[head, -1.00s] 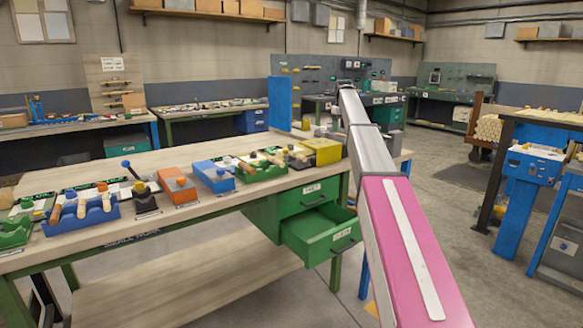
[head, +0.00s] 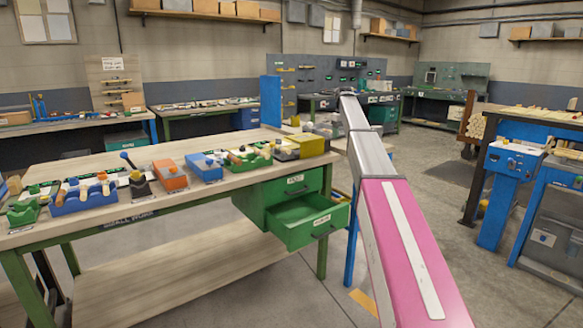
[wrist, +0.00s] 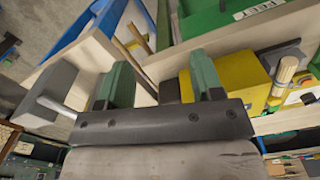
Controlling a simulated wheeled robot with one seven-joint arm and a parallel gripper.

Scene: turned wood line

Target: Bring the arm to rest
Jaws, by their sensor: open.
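My gripper (wrist: 160,85) shows in the wrist view with its two green fingers spread apart and nothing visible between them. A yellow block-shaped thing (wrist: 242,80) lies beyond the right finger, and I cannot tell the distance. In the head view my arm reaches forward along the right end of the workbench (head: 110,232), and its far end hides the gripper.
A green drawer (head: 306,222) under the bench stands open beside my arm. Several coloured fixtures, such as an orange one (head: 171,176) and a blue one (head: 205,168), line the bench top. A blue machine stand (head: 508,185) is at the right. Floor between is clear.

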